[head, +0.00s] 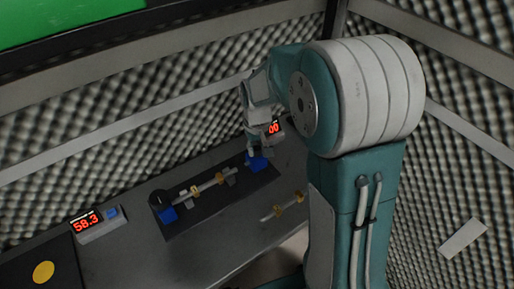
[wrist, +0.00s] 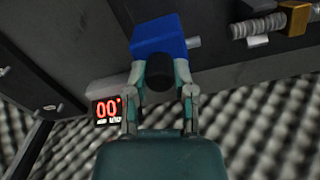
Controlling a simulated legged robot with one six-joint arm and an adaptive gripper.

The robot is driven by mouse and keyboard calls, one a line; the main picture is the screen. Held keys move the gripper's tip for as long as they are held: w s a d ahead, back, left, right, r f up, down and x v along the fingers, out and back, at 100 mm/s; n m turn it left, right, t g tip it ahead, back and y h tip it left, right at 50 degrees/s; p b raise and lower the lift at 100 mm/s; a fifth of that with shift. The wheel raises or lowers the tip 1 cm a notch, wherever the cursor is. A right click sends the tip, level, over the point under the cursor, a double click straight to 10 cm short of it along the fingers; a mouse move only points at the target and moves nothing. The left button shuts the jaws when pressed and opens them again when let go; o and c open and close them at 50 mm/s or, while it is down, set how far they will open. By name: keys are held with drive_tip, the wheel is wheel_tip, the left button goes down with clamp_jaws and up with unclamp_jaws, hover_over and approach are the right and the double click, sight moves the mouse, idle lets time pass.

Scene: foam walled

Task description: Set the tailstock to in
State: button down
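The tailstock is a blue block (head: 257,162) at the right end of a dark base plate (head: 212,207). In the wrist view the blue block (wrist: 159,35) is at the top centre, with a black round knob (wrist: 160,76) on its near side. My gripper (head: 252,150) is at the tailstock's end. In the wrist view the fingers of my gripper (wrist: 160,80) lie on both sides of the knob, with no clear gap showing, and look closed on it. In the head view my gripper hides the knob.
A second blue block (head: 168,213) stands at the plate's left end, with a rod with yellow rings (head: 208,187) between. A loose ringed rod (head: 284,208) lies in front. Red displays read 58.3 (head: 86,224) and 00 (wrist: 107,110). Foam walls (head: 110,100) close in the bench.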

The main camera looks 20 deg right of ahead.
sight(249, 161)
drive_tip(key=shift+s+a, duration=0.25)
drive_tip(key=shift+a, duration=0.4)
drive_tip(key=shift+s+a, duration=0.25)
drive_tip(key=shift+a, duration=0.4)
drive_tip(key=shift+c, duration=2.3)
unclamp_jaws()
wheel_tip(249, 161, up, 12)
drive_tip(key=shift+w+f, duration=0.1)
drive_tip(key=s+d+r+t, duration=0.1)
drive_tip(key=s+r+t, duration=0.1)
drive_tip(key=s, duration=0.8)
drive_tip(key=s+d+r+t, duration=0.1)
drive_tip(key=s+r+t, duration=0.1)
drive_tip(key=s, duration=0.8)
drive_tip(key=shift+d+r+m+t, duration=0.2)
drive_tip(key=shift+d+m+t, duration=0.1)
drive_tip(key=shift+t, duration=0.5)
